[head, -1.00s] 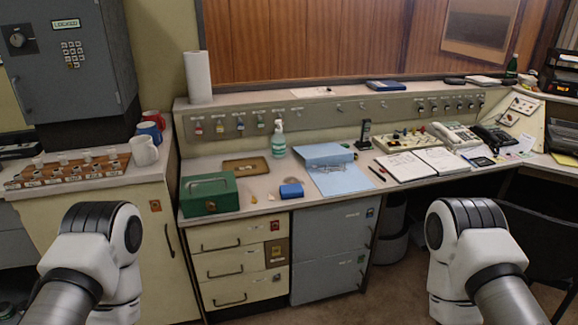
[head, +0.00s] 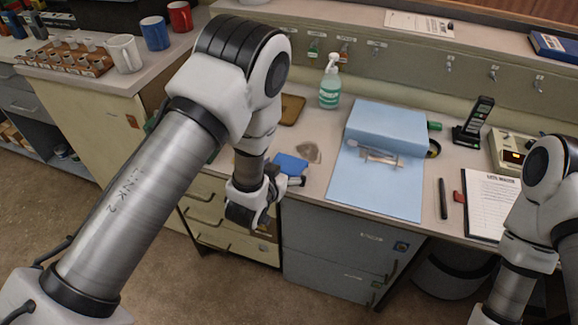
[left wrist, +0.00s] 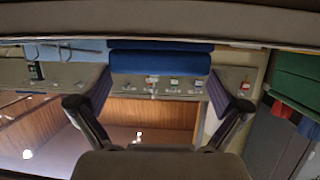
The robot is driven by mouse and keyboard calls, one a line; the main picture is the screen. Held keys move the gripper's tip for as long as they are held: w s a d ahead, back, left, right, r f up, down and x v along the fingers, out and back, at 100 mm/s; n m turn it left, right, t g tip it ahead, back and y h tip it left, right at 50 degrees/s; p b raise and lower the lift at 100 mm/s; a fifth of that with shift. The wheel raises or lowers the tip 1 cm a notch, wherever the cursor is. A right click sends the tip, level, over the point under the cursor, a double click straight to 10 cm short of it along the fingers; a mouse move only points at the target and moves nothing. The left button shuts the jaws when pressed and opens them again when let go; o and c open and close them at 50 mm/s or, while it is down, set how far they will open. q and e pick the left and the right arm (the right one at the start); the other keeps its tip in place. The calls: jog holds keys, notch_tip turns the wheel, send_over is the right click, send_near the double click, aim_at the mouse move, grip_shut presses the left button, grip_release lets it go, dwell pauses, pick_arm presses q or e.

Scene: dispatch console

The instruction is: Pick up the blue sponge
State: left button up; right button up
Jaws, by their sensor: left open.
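The blue sponge (head: 291,164) lies near the front edge of the desk, left of the light blue folder. My left gripper (head: 280,184) is at that edge, close in front of the sponge, with its fingers pointing toward it. In the left wrist view the sponge (left wrist: 160,62) shows as a wide blue block between and beyond the two open fingers (left wrist: 162,90). I cannot tell whether the fingers touch it. My left gripper is open and empty. My right arm shows at the right edge of the head view, but its gripper is out of view.
A light blue folder (head: 378,188) with a clear object on it lies right of the sponge. A green box (left wrist: 298,75) shows in the left wrist view. Drawers (head: 205,205) are below the edge.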

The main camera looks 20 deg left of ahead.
pick_arm(q)
jog(key=x, duration=0.2)
jog(key=shift+w+f, duration=0.2)
jog(key=shift+w, duration=0.05)
jog(key=shift+w+d+f, duration=0.1)
jog(key=c, duration=0.7)
jog(key=shift+o, duration=0.2)
